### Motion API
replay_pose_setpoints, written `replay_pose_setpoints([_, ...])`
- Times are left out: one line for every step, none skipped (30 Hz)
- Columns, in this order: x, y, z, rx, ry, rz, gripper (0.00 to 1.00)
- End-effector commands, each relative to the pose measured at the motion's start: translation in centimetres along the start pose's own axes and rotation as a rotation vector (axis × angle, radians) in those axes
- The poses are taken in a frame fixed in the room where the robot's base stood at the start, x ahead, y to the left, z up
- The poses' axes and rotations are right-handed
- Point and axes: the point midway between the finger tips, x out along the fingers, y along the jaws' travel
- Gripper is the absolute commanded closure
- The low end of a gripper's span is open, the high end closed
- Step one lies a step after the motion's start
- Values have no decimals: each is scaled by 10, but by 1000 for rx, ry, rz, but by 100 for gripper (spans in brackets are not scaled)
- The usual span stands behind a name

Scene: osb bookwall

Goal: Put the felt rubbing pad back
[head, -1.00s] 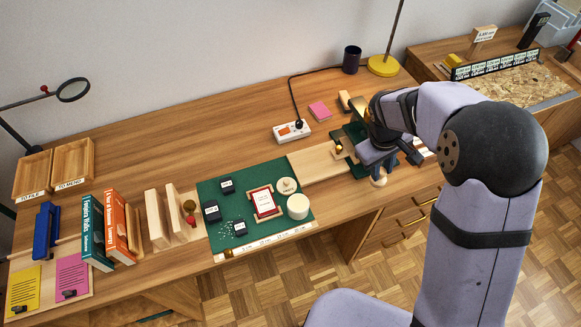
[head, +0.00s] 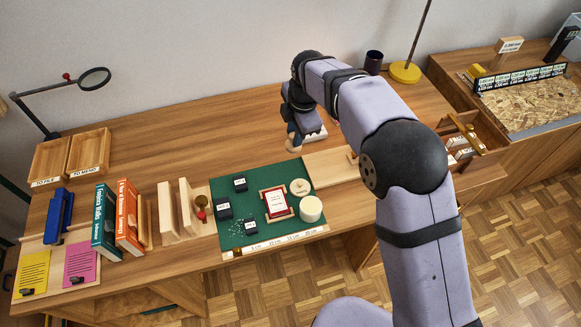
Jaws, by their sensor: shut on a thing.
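My gripper (head: 293,147) is above the desk, behind the green mat's right part. It is shut on a small pale thing (head: 293,149) at its fingertips. Most of that thing is hidden, so I cannot tell its shape or confirm that it is the felt rubbing pad. The green mat (head: 232,188) carries a cream cylinder (head: 311,209), a round wooden disc (head: 300,187), a red-framed card (head: 276,203) and several dark labelled blocks. None of these is touched by my gripper.
A pale wooden board (head: 326,166) lies right of the mat. My arm hides part of the desk there. Wooden uprights (head: 168,211) and books (head: 105,222) stand left. A lamp base (head: 405,72) and dark cup (head: 374,60) stand behind. The back-left desktop is clear.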

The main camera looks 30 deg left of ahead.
Motion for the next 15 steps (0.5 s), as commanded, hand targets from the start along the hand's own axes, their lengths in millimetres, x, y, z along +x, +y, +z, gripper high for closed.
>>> replay_pose_setpoints([0,2,-4,-21,6,0,95])
replay_pose_setpoints([0,3,-6,-29,8,0,95])
replay_pose_setpoints([0,4,-7,-39,10,0,95])
replay_pose_setpoints([0,4,-8,-44,12,0,95])
replay_pose_setpoints([0,4,-8,-47,12,-1,95])
replay_pose_setpoints([0,4,-8,-48,13,-1,95])
replay_pose_setpoints([1,4,-8,-49,13,-2,95])
replay_pose_setpoints([2,3,-8,-49,13,-2,95])
replay_pose_setpoints([5,2,-8,-48,13,-3,95])
replay_pose_setpoints([8,2,-8,-48,13,-3,95])
replay_pose_setpoints([11,1,-8,-47,13,-3,95])
replay_pose_setpoints([16,-1,-8,-47,13,-5,95])
replay_pose_setpoints([21,-2,-8,-47,13,-5,95])
replay_pose_setpoints([25,-4,-8,-46,13,-6,95])
replay_pose_setpoints([31,-5,-8,-46,12,-5,95])
